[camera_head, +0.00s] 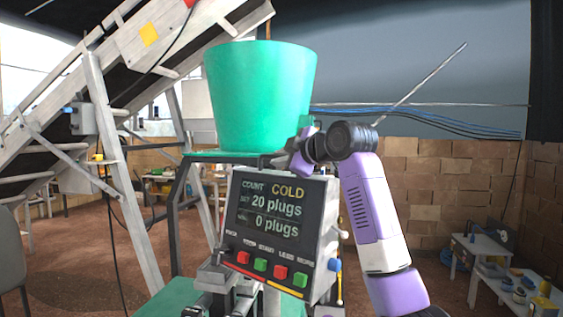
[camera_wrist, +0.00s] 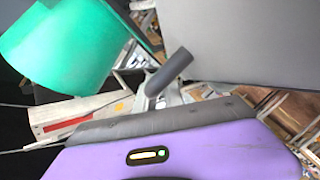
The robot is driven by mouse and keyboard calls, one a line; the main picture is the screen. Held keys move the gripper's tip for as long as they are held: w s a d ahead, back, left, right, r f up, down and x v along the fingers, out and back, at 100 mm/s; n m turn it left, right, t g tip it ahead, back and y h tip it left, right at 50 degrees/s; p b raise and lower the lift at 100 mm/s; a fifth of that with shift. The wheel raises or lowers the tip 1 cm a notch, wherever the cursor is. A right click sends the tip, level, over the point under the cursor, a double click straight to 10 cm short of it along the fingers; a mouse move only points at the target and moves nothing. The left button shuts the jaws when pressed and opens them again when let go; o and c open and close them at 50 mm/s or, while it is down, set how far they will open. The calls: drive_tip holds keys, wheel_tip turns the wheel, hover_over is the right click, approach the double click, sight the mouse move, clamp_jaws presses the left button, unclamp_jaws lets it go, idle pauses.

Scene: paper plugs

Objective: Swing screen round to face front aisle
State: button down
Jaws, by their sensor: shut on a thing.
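The screen (camera_head: 278,222) is a dark grey box with a display reading "COLD", "20 plugs" and "0 plugs" above a row of coloured buttons. In the head view its face points toward me, angled a little to the left. My purple gripper (camera_head: 300,163) is at the screen's top right edge and is shut on it. The exact grip is hidden behind the box and the wrist. In the wrist view a large plain grey panel (camera_wrist: 245,40), apparently the screen's housing, fills the upper right, with a grey rod-like part (camera_wrist: 170,72) beside it.
A green tub (camera_head: 262,95) stands just behind and above the screen, close to my wrist. A sloping conveyor (camera_head: 135,60) on a metal frame is at the left. A low side table (camera_head: 500,268) with small items stands at the right, before a brick wall (camera_head: 440,190).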

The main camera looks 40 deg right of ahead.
drive_tip(key=m+h, duration=0.1)
drive_tip(key=h, duration=0.1)
drive_tip(key=s+m+g+h, duration=0.1)
drive_tip(key=m+h, duration=0.1)
drive_tip(key=shift+s+f+m+h+p, duration=0.1)
drive_tip(key=shift+s+m+h+p, duration=0.05)
drive_tip(key=shift+m+h+p, duration=0.15)
drive_tip(key=shift+s+f+m+g+h+p, duration=0.1)
drive_tip(key=shift+s+m+g+h+p, duration=0.2)
drive_tip(key=shift+m+g+h, duration=0.45)
drive_tip(key=shift+s+m+g+h+p, duration=0.15)
drive_tip(key=shift+s+m+g+h, duration=0.15)
drive_tip(key=shift+m+g+h, duration=0.4)
drive_tip(key=shift+m+h, duration=0.25)
drive_tip(key=shift+h, duration=0.1)
drive_tip(key=c, duration=1.5)
unclamp_jaws()
drive_tip(key=shift+o, duration=0.2)
drive_tip(key=shift+a, duration=0.1)
drive_tip(key=b+v, duration=0.1)
drive_tip(key=v, duration=0.6)
drive_tip(key=shift+s+a+b, duration=0.2)
drive_tip(key=shift+s+b, duration=0.15)
drive_tip(key=shift+b, duration=0.05)
